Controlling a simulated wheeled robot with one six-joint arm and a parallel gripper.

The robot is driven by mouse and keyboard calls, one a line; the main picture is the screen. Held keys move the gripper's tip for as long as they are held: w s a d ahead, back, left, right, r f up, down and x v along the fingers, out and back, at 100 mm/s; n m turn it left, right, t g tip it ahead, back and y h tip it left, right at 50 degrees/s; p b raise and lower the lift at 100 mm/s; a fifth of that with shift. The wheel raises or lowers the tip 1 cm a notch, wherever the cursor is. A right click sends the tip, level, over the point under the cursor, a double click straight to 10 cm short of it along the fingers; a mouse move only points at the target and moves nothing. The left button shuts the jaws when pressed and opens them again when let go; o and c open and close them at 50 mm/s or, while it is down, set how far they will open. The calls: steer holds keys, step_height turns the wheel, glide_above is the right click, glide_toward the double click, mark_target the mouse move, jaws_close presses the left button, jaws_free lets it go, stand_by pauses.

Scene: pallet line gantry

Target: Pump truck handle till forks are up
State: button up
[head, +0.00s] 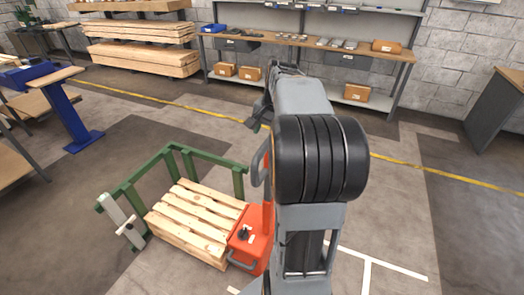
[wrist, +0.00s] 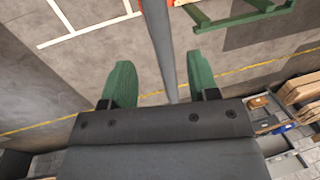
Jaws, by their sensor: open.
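The orange pallet truck (head: 247,238) stands at the lower middle of the head view, against the end of a slatted wooden pallet (head: 195,218). Its orange handle (head: 258,165) rises upright beside my arm, with an open loop near the top. My arm hides part of it. In the wrist view my gripper (wrist: 159,62) is open, with green finger pads set apart. A grey bar (wrist: 160,40) runs between the fingers, apart from both pads as seen; it looks like part of the truck handle. Whether the forks are raised cannot be told.
A green frame (head: 160,160) surrounds the pallet on its far and left sides. A workbench (head: 300,42) with boxes and stacked timber (head: 140,57) stand at the back. A blue stand (head: 70,115) is at left. The floor right of my arm is clear.

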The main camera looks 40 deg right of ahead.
mark_target(262, 149)
steer(key=f, duration=0.2)
steer(key=w+f, duration=0.1)
steer(key=f, duration=0.5)
steer(key=shift+w+a, duration=0.2)
steer(key=shift+a, duration=0.2)
steer(key=shift+c, duration=0.5)
